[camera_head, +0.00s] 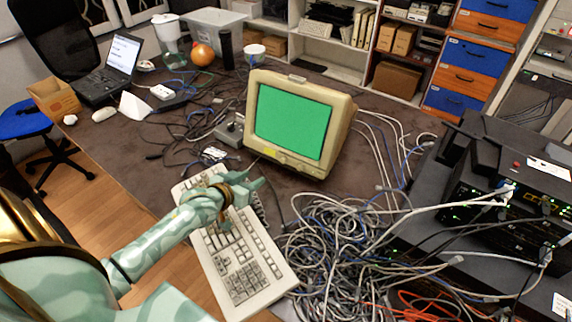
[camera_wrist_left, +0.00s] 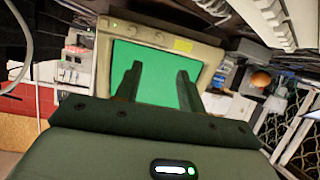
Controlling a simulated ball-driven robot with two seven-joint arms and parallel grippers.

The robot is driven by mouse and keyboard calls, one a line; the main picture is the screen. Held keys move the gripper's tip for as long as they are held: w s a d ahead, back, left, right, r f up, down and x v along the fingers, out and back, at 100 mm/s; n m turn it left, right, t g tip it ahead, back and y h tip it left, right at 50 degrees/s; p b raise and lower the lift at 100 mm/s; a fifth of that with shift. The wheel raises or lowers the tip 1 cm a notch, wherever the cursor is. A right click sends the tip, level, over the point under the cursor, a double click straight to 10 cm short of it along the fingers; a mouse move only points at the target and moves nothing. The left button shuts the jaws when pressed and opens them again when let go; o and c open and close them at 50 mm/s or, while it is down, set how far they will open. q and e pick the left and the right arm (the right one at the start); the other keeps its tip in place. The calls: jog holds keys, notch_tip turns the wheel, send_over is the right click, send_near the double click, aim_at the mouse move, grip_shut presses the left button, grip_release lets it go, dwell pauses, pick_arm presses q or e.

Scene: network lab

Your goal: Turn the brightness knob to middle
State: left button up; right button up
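The beige monitor (camera_head: 338,118) with a lit green screen (camera_head: 292,122) stands in the middle of the table. Small knobs (camera_head: 283,158) sit on its lower bezel. Which one is for brightness, and its setting, I cannot tell. In the left wrist view the monitor (camera_wrist_left: 104,55) appears upside down, with the knobs (camera_wrist_left: 146,37) along the upper bezel. My left gripper (camera_head: 257,180) is over the keyboard, in front of and below the bezel, apart from it. Its fingers (camera_wrist_left: 158,72) are spread with nothing between them. My right gripper does not show.
A beige keyboard (camera_head: 250,272) lies under my left arm. A tangle of grey and blue cables (camera_head: 335,245) covers the table to its right. Black network gear (camera_head: 515,215) stands at the right. A small grey box (camera_head: 231,130) is left of the monitor. A laptop (camera_head: 112,65) sits far left.

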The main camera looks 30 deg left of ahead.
aim_at(282, 161)
pick_arm(q)
jog(key=b+x, duration=0.7)
jog(key=x, duration=0.8)
jog(key=shift+w+f, duration=0.1)
jog(key=shift+w, duration=0.35)
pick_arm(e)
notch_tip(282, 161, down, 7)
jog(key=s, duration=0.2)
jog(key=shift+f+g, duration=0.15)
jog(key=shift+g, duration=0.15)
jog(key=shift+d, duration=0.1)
pick_arm(q)
grip_shut()
